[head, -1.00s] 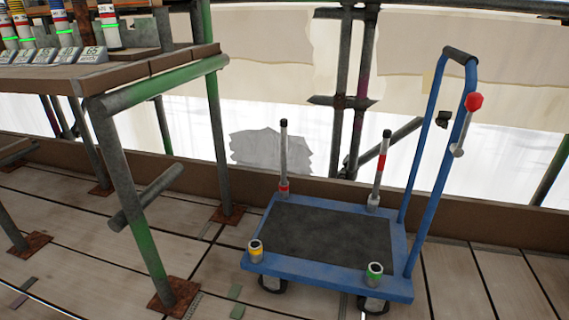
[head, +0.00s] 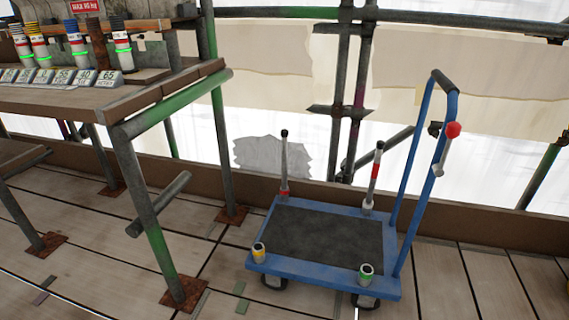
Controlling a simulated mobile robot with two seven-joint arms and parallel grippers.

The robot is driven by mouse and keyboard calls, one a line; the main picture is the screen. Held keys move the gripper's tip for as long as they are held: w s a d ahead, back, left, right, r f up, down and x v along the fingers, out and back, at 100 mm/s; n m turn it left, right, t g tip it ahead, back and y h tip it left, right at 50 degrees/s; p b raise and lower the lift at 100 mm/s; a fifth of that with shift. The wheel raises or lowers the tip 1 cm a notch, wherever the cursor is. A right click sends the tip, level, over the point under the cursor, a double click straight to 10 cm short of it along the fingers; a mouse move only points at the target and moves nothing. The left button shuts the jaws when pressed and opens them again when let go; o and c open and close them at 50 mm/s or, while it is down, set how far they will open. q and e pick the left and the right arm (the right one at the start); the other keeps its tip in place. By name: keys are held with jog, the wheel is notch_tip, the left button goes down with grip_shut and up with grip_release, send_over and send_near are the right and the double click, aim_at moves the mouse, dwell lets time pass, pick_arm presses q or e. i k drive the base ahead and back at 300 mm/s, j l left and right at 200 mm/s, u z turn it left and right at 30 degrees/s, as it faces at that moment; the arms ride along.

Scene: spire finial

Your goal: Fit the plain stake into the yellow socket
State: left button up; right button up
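A blue trolley (head: 325,268) with a dark deck stands on the plank floor. The yellow socket (head: 258,252) is at its front left corner and looks empty. A plain grey stake with a black tip (head: 284,158) stands upright in the red socket (head: 284,192) at the back left corner. A second stake, with red and white bands (head: 375,172), stands slightly tilted in a pale socket at the back right corner. The green socket (head: 366,273) at the front right looks empty. Neither of my grippers is in view.
The trolley's blue handle (head: 415,165) rises on the right, with a red-knobbed lever (head: 450,140). A scaffold bench (head: 130,95) on the left carries banded posts (head: 122,45) and numbered blocks (head: 108,78). A scaffold upright stands behind the trolley.

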aim_at(353, 250)
jog(key=i+z, duration=0.2)
jog(key=i, duration=0.6)
jog(key=i+j+z, duration=0.25)
jog(key=i, duration=0.55)
jog(key=l, duration=0.1)
